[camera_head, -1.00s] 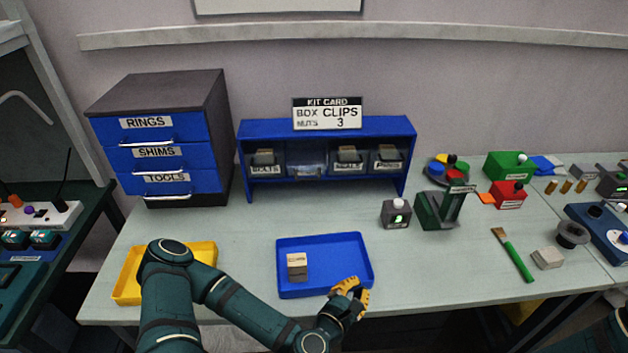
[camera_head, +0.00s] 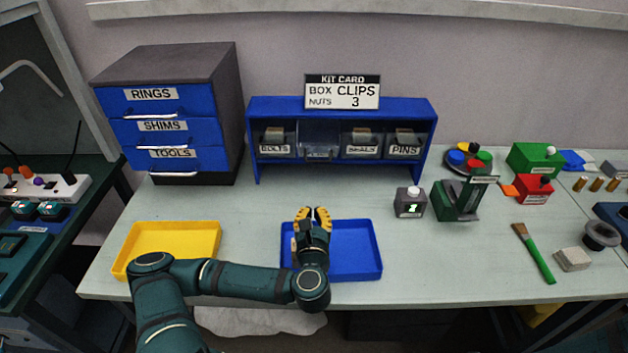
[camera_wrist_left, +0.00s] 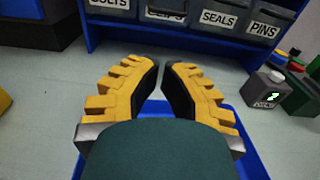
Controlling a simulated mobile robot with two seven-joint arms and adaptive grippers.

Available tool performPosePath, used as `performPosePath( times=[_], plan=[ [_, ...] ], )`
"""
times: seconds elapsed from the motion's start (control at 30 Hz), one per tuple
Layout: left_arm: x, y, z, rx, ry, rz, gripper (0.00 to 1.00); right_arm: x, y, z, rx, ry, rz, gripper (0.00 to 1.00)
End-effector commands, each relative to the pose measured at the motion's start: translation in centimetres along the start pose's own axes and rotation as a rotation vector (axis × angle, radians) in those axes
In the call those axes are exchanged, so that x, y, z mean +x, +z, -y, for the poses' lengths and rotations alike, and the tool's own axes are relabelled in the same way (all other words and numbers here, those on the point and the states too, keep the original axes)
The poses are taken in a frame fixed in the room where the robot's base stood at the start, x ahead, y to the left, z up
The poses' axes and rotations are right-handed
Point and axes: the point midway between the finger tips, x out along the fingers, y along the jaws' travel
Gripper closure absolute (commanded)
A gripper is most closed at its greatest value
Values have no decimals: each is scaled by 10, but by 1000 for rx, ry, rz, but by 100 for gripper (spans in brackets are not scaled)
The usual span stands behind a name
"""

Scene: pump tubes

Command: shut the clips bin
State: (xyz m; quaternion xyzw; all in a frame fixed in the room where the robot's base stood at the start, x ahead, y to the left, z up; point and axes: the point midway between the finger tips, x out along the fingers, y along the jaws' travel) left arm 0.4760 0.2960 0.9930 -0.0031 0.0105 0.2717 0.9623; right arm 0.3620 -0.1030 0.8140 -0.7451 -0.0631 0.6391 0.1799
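The clips bin (camera_head: 319,146) is the second bin from the left in the blue rack (camera_head: 344,104). Its label sits lower and looks more foreshortened than its neighbours', so its front appears tipped outward. Its label shows at the top of the left wrist view (camera_wrist_left: 165,15), partly cut off. My left gripper (camera_head: 313,211) is over the back edge of the blue tray, in front of the rack and apart from the bin. Its yellow fingers (camera_wrist_left: 160,66) point toward the rack with a narrow gap and nothing between them. My right gripper is not in view.
The blue tray (camera_head: 363,275) lies under my left arm; the box in it is mostly hidden. A yellow tray (camera_head: 190,238) is to the left. The drawer cabinet (camera_head: 165,65) flanks the rack. A small grey device (camera_head: 410,203) stands front right of it. The table before the rack is clear.

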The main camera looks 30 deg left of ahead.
Motion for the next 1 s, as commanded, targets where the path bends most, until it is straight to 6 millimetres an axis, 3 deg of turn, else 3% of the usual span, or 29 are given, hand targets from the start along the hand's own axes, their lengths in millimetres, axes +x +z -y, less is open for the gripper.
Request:
performPosePath(
  times=[0.07,0.6,0.8,1.0],
  plan=[
    [18,-3,-1,0,3,5,100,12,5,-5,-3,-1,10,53],
    [123,1,0,1,2,1,100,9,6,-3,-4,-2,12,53],
    [149,1,0,1,0,1,100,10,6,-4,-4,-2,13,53],
    [159,1,0,0,-1,0,100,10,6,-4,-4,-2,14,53]
  ],
)
